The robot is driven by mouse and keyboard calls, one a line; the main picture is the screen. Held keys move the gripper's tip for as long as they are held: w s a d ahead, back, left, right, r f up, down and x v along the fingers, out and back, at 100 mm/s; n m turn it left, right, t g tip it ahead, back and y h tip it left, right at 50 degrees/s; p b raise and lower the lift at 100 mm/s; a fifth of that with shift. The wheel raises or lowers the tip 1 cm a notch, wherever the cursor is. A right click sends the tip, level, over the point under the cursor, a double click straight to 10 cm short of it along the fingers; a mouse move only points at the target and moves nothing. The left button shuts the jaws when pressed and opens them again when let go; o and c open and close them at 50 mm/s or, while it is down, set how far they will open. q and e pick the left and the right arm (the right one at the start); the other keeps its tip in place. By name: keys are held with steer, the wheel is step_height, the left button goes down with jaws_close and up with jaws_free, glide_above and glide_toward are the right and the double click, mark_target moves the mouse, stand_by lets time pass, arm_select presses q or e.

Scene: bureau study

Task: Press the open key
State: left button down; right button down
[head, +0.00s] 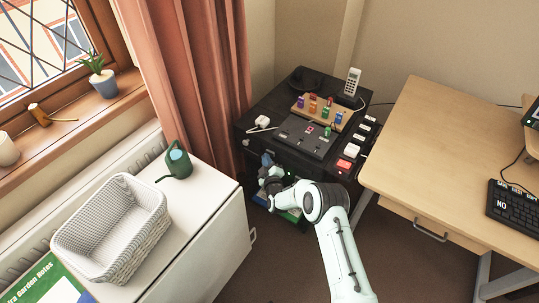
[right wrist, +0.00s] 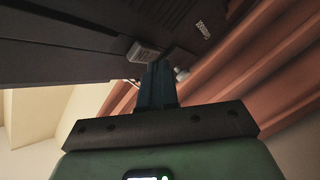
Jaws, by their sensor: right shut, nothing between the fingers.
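My right gripper (head: 267,163) is low at the front of the black cabinet (head: 243,128), under its top edge. In the right wrist view its dark blue fingers (right wrist: 157,68) are together and empty. Their tips are close to a small grey block (right wrist: 143,52) on a dark surface; I cannot tell whether they touch. A dark panel (head: 294,128) with small switches lies on the cabinet top. Beside it are a red key (head: 344,164) and a white key (head: 351,150). No lettering on them is readable, so I cannot tell which is the open key. My left gripper is out of view.
A wooden block with coloured pieces (head: 335,127) and a white phone (head: 352,82) stand on the cabinet. A white wicker basket (head: 135,240) and a green watering can (head: 178,164) sit on the white surface at left. A wooden desk (head: 430,140) stands at right.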

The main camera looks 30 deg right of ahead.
steer(key=shift+w+d+f+b, duration=0.1)
steer(key=shift+w+d+b, duration=0.1)
steer(key=shift+d+b, duration=0.25)
stand_by(1.0)
steer(key=shift+a, duration=0.1)
steer(key=shift+s+a+p, duration=0.35)
steer(key=shift+a+p, duration=0.05)
steer(key=shift+a, duration=0.3)
steer(key=shift+s+a+p, duration=0.3)
steer(key=shift+a, duration=0.45)
steer(key=shift+s+a+p, duration=0.3)
steer(key=shift+s+a, duration=0.05)
steer(key=shift+a, duration=0.45)
steer(key=shift+s+a+p, duration=0.3)
steer(key=shift+a, duration=0.45)
